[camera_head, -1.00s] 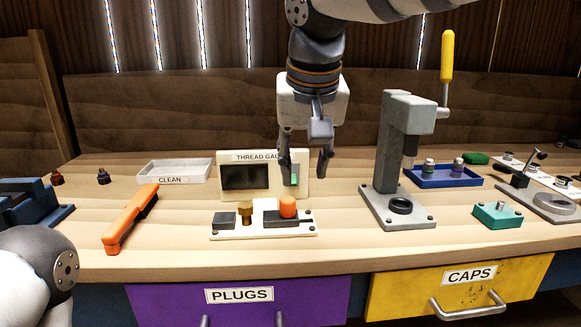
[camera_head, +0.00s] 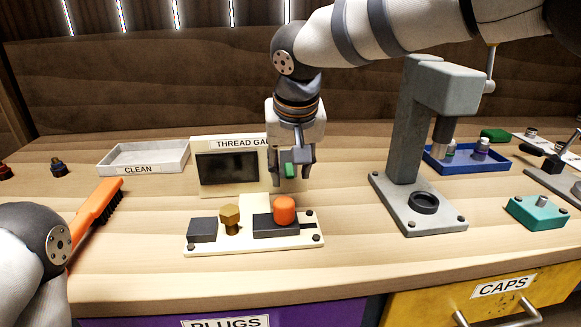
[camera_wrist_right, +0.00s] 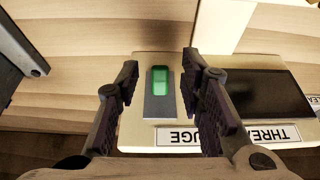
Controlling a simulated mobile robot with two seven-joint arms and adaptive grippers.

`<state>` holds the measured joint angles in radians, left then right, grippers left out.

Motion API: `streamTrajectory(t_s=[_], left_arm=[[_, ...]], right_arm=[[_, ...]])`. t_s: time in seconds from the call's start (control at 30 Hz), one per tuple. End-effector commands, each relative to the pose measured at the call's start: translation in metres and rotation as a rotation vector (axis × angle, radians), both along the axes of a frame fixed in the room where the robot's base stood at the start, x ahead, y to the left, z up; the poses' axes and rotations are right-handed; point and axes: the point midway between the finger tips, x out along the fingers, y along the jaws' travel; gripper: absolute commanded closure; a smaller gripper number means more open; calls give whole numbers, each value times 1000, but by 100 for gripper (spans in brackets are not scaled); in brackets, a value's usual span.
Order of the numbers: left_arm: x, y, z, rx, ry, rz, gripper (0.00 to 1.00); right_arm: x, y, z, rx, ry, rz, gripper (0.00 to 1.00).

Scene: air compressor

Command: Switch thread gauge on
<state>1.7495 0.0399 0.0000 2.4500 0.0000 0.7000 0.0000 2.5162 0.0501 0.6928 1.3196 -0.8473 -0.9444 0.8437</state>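The thread gauge (camera_head: 250,185) is a cream box with a dark screen (camera_head: 228,168) and a partly covered label, standing at the back of the bench. Its green switch (camera_head: 289,170) is on the right part of its face, and also shows in the right wrist view (camera_wrist_right: 160,82) on a grey plate. My right gripper (camera_head: 292,178) is in front of the gauge, pointing down in the head view. Its fingers (camera_wrist_right: 160,70) are apart, one on each side of the switch, with nothing held. I cannot tell whether they touch the gauge. My left gripper is out of view.
A cream fixture (camera_head: 255,240) with a brass bolt and orange knob stands in front of the gauge. A grey press (camera_head: 405,150) stands to the right. A white CLEAN tray (camera_head: 145,158) and an orange brush (camera_head: 97,205) are to the left.

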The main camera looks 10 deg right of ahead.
Motion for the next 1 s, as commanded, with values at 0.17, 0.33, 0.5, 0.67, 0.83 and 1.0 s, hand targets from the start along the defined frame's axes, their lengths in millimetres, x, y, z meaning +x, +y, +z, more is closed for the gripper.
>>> streamTrajectory(t_s=[0.17, 0.33, 0.5, 0.67, 0.83, 1.0], left_arm=[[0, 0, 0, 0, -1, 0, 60], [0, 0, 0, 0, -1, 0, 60], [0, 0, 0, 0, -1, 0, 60], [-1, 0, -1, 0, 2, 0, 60], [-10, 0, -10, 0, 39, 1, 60], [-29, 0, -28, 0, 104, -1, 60]], right_arm=[[2, 0, -2, 1, -3, -1, 65], [1, 0, -2, 1, -3, -1, 76], [1, 0, -2, 1, -3, -1, 100], [2, -1, -2, -2, 8, -3, 100], [8, -2, -4, -5, 128, -13, 100], [12, -2, -5, -4, 277, -13, 100]])
